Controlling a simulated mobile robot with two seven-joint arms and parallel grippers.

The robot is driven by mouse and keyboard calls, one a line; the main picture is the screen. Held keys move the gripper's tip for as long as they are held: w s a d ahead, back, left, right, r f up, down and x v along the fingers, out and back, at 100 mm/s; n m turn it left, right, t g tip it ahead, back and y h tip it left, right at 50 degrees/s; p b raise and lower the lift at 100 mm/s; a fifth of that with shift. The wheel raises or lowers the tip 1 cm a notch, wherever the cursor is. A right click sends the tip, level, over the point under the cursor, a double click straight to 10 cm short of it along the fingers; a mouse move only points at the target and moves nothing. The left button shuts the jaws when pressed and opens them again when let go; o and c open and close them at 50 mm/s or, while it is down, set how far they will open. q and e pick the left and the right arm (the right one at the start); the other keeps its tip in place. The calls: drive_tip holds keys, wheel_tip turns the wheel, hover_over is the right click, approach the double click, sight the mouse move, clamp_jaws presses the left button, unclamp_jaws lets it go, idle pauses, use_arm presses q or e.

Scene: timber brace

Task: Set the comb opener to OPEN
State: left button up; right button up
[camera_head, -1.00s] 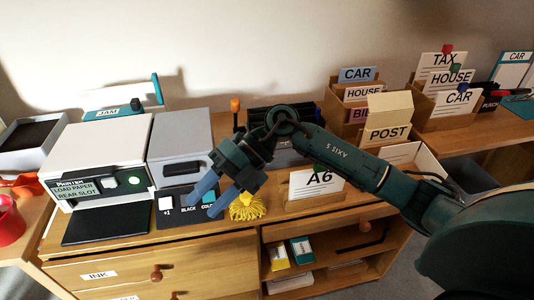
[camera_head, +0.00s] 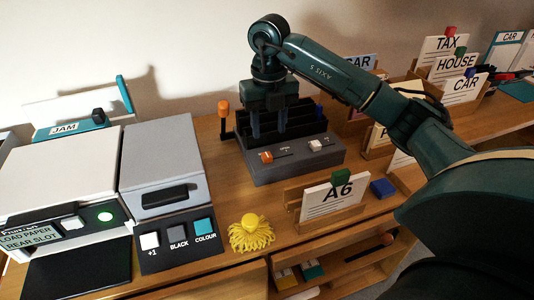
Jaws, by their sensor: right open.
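The comb opener (camera_head: 335,155) is a dark grey machine on the cabinet top, with black upright parts at its back. Its sloped front carries an orange slider knob (camera_head: 267,157) at the left and a pale knob (camera_head: 315,145) at the right, with small lettering too blurred to read surely. An orange-topped lever (camera_head: 223,108) stands at its left side. My right gripper (camera_head: 268,132) is open and empty, fingers pointing down above the machine, behind the orange knob. It hides part of the black back section. I cannot tell whether the fingers touch anything. My left gripper is out of view.
The copier (camera_head: 165,150) with its button panel stands to the left, beside the printer (camera_head: 60,170). File boxes stand at the right, partly behind my arm.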

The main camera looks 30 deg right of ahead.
sight(269, 158)
wheel_tip(269, 158, down, 9)
drive_tip(key=shift+r+b, duration=0.1)
drive_tip(key=shift+b, duration=0.25)
drive_tip(key=shift+c, duration=0.5)
clamp_jaws()
